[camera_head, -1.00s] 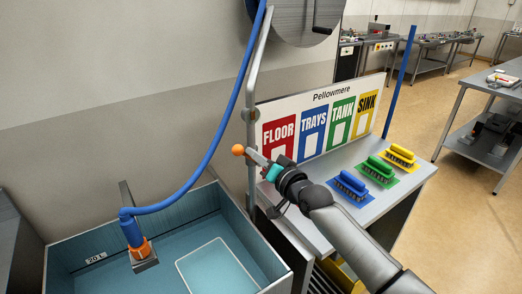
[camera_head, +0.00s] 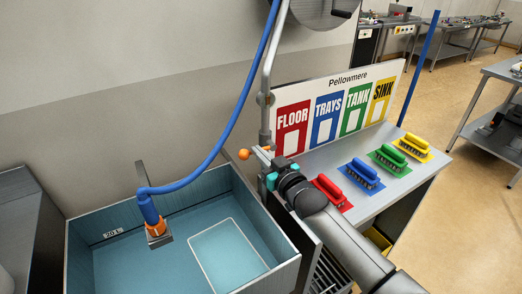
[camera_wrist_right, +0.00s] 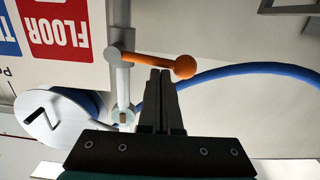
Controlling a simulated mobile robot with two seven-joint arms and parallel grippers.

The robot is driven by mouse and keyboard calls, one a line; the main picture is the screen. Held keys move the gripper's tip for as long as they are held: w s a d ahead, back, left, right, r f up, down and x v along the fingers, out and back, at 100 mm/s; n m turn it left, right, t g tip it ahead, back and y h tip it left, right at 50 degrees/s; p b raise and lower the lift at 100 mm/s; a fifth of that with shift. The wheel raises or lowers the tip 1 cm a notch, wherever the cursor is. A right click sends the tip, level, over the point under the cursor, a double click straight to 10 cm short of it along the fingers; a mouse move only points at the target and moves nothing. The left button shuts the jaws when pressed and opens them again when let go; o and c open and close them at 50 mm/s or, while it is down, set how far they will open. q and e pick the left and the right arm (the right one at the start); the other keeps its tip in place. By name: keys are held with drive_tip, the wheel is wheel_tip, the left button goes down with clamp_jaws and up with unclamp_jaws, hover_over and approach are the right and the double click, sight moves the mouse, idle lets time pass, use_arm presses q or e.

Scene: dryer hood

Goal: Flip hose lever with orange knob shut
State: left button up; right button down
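The orange knob (camera_head: 243,154) sits at the end of a short lever by the grey standpipe, above the blue basin's right rim. In the right wrist view, the orange lever (camera_wrist_right: 147,58) runs from a grey pivot on the pipe to the round knob (camera_wrist_right: 185,66). My right gripper (camera_wrist_right: 161,73) has its two fingers together, with nothing visible between them. Its tips are just below the lever in that view, near the knob; I cannot tell whether they touch. In the head view my right gripper (camera_head: 264,157) is just right of the knob. My left gripper is out of view.
The blue hose (camera_head: 215,145) hangs from above to a nozzle (camera_head: 156,228) over the basin (camera_head: 272,285). A sign board (camera_head: 335,83) and red, blue, green and yellow brushes are on the counter to the right. The grey standpipe (camera_head: 266,95) stands beside my gripper.

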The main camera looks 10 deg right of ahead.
drive_tip(key=shift+f, duration=0.1)
idle(0.5)
drive_tip(key=s+d+r+p, duration=0.3)
drive_tip(key=s+d+r, duration=0.1)
drive_tip(key=s, duration=0.6)
drive_tip(key=shift+r+p, duration=0.2)
drive_tip(key=shift+p, duration=0.15)
idle(0.5)
